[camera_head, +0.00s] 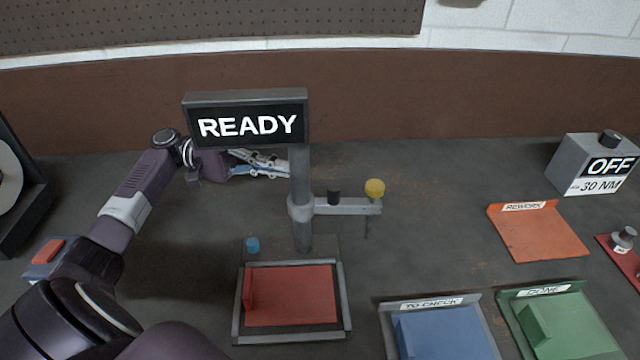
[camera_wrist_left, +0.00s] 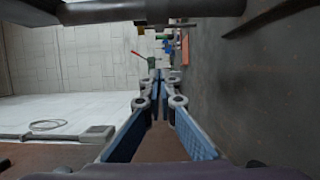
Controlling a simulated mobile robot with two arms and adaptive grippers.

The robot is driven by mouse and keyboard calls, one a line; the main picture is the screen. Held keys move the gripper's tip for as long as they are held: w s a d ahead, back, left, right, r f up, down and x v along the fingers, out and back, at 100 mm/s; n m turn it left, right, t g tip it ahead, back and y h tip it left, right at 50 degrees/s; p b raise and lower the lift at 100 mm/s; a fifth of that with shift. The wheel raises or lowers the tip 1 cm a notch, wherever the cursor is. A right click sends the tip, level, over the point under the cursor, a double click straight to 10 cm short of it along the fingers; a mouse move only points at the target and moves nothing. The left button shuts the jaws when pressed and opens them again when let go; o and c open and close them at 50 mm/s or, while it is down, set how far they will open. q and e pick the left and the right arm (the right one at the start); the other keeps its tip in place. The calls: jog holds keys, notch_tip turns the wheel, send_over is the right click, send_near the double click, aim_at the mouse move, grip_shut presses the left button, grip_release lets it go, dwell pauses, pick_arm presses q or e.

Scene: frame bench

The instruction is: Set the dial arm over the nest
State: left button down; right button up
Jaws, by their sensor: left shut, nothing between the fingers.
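The dial arm (camera_head: 345,206) is a grey bar on an upright grey post (camera_head: 301,190). It points right, with a black knob (camera_head: 334,197) on top and a yellow dial (camera_head: 375,188) at its outer end, a thin stem hanging below. The nest (camera_head: 290,296) is a red plate in a grey frame in front of the post; the dial is to the right of it, not above it. My left gripper (camera_head: 284,168) is shut and empty, left of and seemingly behind the post, which may hide its tips. Its closed fingers (camera_wrist_left: 158,85) show in the left wrist view.
A blue button (camera_head: 252,245) sits behind the nest frame. Right are a TO-CHECK tray (camera_head: 445,335), a green DONE tray (camera_head: 565,325), an orange REWORK mat (camera_head: 540,233) and a grey OFF box (camera_head: 590,160). The bench behind the dial is clear.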

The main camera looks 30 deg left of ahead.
aim_at(335, 200)
pick_arm(q)
jog(key=d+p, duration=0.6)
jog(key=d, duration=0.6)
jog(key=shift+s+d+r, duration=0.15)
jog(key=shift+d, duration=0.15)
pick_arm(e)
notch_tip(335, 200, up, 6)
jog(key=d, duration=0.2)
jog(key=shift+s+d, duration=0.15)
jog(key=shift+d, duration=0.15)
pick_arm(q)
jog(key=shift+s, duration=0.1)
